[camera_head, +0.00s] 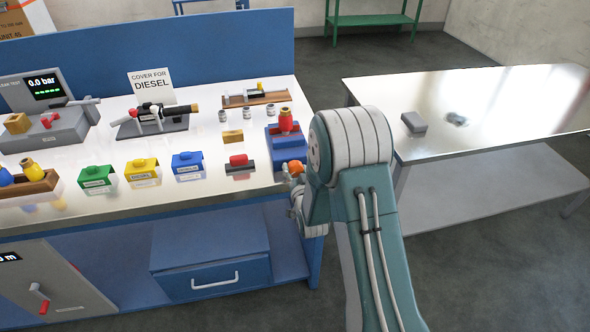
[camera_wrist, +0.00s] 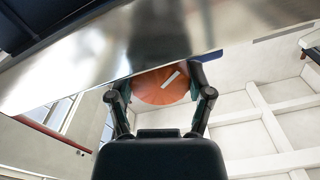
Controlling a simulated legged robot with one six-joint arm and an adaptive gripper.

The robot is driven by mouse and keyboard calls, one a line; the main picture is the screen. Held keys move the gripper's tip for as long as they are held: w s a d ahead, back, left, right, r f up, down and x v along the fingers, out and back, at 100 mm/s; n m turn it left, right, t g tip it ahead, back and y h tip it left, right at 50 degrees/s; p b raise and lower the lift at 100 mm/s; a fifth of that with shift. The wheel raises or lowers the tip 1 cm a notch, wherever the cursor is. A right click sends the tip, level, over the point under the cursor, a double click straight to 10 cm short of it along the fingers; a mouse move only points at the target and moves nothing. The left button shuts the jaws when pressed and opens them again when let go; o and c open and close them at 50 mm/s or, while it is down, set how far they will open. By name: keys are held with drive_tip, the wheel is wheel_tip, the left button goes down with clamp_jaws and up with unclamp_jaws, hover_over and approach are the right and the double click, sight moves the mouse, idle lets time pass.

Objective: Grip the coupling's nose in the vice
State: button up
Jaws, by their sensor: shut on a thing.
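The blue vice (camera_head: 288,143) stands at the right end of the bench. The red coupling (camera_head: 286,121) is upright at the top of the vice. I cannot tell whether the vice jaws touch its nose. An orange round knob (camera_head: 296,168) sits at the vice's front, by the bench edge. In the wrist view, the knob (camera_wrist: 160,86) shows a white line slanting up to the right. My gripper (camera_wrist: 153,92) has one finger on each side of the knob and is shut on it. In the head view, my arm partly hides the gripper.
A red part on a dark block (camera_head: 240,165) and a brass block (camera_head: 233,136) lie left of the vice. Green, yellow and blue boxes (camera_head: 187,165) line the front. A steel table (camera_head: 480,110) stands right, across a gap.

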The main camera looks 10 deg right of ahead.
drive_tip(key=shift+m, duration=0.9)
drive_tip(key=o, duration=1.1)
drive_tip(key=shift+w, duration=0.1)
drive_tip(key=shift+o, duration=0.2)
drive_tip(key=s, duration=1.2)
